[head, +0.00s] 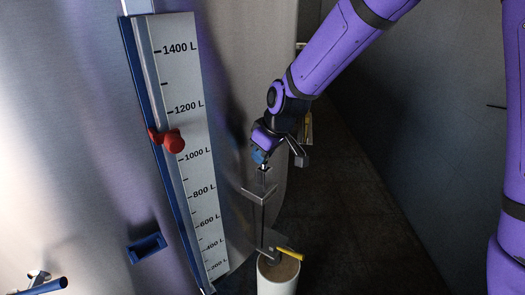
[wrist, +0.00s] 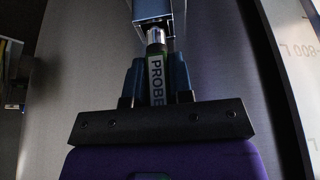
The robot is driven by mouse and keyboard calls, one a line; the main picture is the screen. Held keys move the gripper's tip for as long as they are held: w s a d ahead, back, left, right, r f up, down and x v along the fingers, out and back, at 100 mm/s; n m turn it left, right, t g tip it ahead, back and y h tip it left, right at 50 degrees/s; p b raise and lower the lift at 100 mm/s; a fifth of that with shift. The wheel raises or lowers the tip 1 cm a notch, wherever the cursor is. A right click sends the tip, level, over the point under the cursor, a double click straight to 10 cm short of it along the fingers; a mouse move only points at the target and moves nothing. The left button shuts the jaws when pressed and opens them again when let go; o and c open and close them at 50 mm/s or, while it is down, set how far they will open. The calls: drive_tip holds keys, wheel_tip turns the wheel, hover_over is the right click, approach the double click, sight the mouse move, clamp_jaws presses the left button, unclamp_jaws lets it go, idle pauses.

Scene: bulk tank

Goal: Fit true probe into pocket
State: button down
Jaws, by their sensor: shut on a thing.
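My gripper (head: 262,160) is beside the tank wall, pointing down. I cannot tell for sure which part is the pocket.
The steel tank (head: 80,110) fills the left, with a litre scale (head: 183,100) and a red slider (head: 172,142). A blue holder (head: 146,247) is on its wall. A white cylinder (head: 277,280) with a yellow lever (head: 290,254) stands below my gripper. Dark floor is free at right.

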drive_tip(key=shift+f, duration=1)
drive_tip(key=c, duration=0.9)
unclamp_jaws()
drive_tip(key=v, duration=1)
drive_tip(key=shift+s+r, duration=0.1)
drive_tip(key=shift+r, duration=0.3)
drive_tip(key=s+d+r+m+t+h, duration=0.1)
drive_tip(key=s+d+r+m, duration=0.1)
drive_tip(key=s+d+r, duration=0.4)
drive_tip(key=s+d+r+m+t+h, duration=0.1)
drive_tip(key=s+d+r+m, duration=0.25)
drive_tip(key=d, duration=0.55)
drive_tip(key=s+d+m, duration=0.1)
drive_tip(key=s+d, duration=0.2)
drive_tip(key=s, duration=0.2)
drive_tip(key=s+d+r+m+h, duration=0.1)
drive_tip(key=s+d+m, duration=0.1)
drive_tip(key=s+d, duration=0.1)
drive_tip(key=s+d+r+m, duration=0.1)
drive_tip(key=s+d, duration=0.2)
drive_tip(key=s, duration=0.3)
drive_tip(key=shift+s+r+m+h, duration=0.15)
drive_tip(key=shift+s+m+h, duration=0.1)
drive_tip(key=shift+s+h, duration=0.1)
